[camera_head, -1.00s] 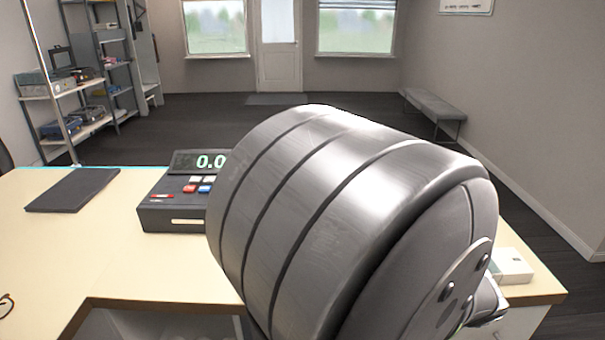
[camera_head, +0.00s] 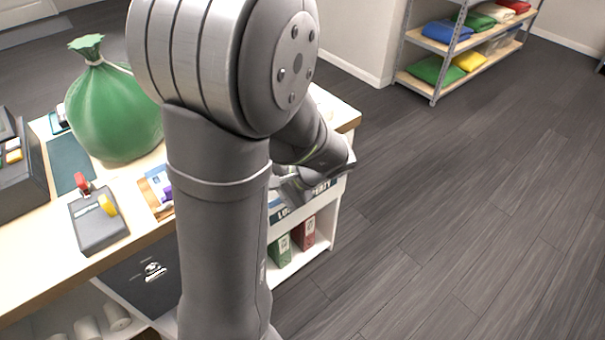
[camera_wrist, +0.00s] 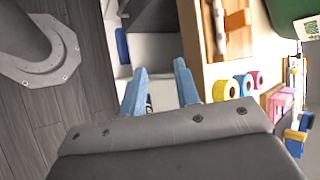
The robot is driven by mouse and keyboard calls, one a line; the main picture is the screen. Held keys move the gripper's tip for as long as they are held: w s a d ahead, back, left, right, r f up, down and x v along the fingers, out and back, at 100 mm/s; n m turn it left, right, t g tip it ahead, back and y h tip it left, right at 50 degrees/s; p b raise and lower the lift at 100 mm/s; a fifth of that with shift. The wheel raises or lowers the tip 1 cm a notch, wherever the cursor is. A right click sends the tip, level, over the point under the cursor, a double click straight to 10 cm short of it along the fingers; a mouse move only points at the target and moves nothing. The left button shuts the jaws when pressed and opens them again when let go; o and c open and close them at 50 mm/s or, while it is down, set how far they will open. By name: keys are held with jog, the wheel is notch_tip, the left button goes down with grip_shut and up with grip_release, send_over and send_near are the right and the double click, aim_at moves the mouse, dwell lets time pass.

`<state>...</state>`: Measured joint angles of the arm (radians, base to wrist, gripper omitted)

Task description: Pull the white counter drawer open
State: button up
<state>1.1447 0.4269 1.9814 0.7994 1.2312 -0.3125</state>
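My gripper (camera_head: 290,190) is at the counter's front, near its right end, largely hidden by my arm in the head view. In the wrist view my gripper (camera_wrist: 160,75) has its two blue-grey fingers spread apart, with a gap between them. A white front (camera_wrist: 153,47), probably the white drawer, lies ahead of the fingertips, under the wooden counter edge. Its handle cannot be made out, and I cannot tell whether the fingers touch it. Nothing is clearly held.
The counter (camera_head: 110,250) carries a green sack (camera_head: 115,110) and a grey lever box (camera_head: 98,220). A black drawer (camera_head: 145,280) and open shelves with binders (camera_head: 305,232) are below. Tape rolls (camera_wrist: 240,85) show in the wrist view. Floor to the right is clear.

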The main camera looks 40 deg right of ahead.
jog(key=s+d+f+m+t+h, duration=0.25)
jog(key=s+d+f+t, duration=0.25)
jog(key=d+f, duration=0.45)
jog(key=s+d+f+m+t+h, duration=0.1)
jog(key=s+d+f+t+h, duration=0.5)
jog(key=d, duration=0.7)
jog(key=w+f, duration=0.1)
jog(key=w, duration=0.5)
jog(key=w+f+g+y, duration=0.1)
jog(key=w, duration=0.5)
jog(key=w+f+g, duration=0.1)
jog(key=w+f, duration=0.1)
jog(key=w, duration=0.4)
jog(key=shift+w+a+f+n+y, duration=0.1)
jog(key=shift+w+a+n+y, duration=0.05)
jog(key=shift+a+n+y, duration=0.15)
jog(key=shift+d, duration=0.1)
grip_shut()
